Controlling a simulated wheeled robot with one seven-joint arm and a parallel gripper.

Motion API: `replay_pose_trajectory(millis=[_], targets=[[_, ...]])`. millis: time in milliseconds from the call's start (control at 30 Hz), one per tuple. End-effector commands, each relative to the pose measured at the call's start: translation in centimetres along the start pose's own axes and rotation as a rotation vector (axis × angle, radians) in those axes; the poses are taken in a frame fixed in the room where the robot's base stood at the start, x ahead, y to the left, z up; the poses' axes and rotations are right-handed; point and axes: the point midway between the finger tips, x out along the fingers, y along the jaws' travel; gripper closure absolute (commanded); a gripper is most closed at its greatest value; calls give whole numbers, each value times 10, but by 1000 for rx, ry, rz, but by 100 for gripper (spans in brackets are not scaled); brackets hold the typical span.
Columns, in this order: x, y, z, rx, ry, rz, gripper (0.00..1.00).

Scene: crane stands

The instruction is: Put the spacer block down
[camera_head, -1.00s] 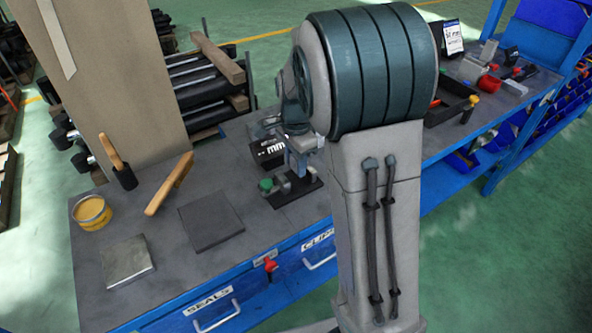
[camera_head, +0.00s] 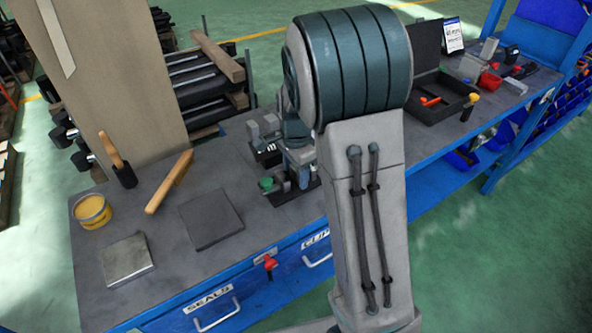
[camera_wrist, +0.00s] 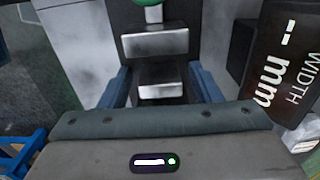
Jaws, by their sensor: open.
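My gripper (camera_wrist: 162,84) is open in the wrist view, its two blue fingers apart on either side of a bright metal block (camera_wrist: 161,91). I take this block for the spacer block; I cannot tell whether a finger touches it. A second metal block (camera_wrist: 155,43) is just beyond it on the black gauge base (camera_wrist: 127,18). In the head view the base, with its green knob (camera_head: 266,184), stands on the workbench. My gripper there is largely hidden by my arm, low over the base.
The gauge display (camera_wrist: 288,75) stands close on the right in the wrist view. On the bench (camera_head: 165,225) are a dark square pad (camera_head: 211,218), a metal plate (camera_head: 126,260), a yellow tin (camera_head: 92,211) and wooden-handled tools. An open black case (camera_head: 440,95) lies farther right.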

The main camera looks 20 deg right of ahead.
Motion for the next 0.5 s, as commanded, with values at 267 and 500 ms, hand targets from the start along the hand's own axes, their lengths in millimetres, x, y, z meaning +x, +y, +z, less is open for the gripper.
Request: replay_pose_trajectory(millis=[267,500], targets=[[-24,-1,0,-1,0,-5,42],[-76,-1,0,-1,0,-5,42]])
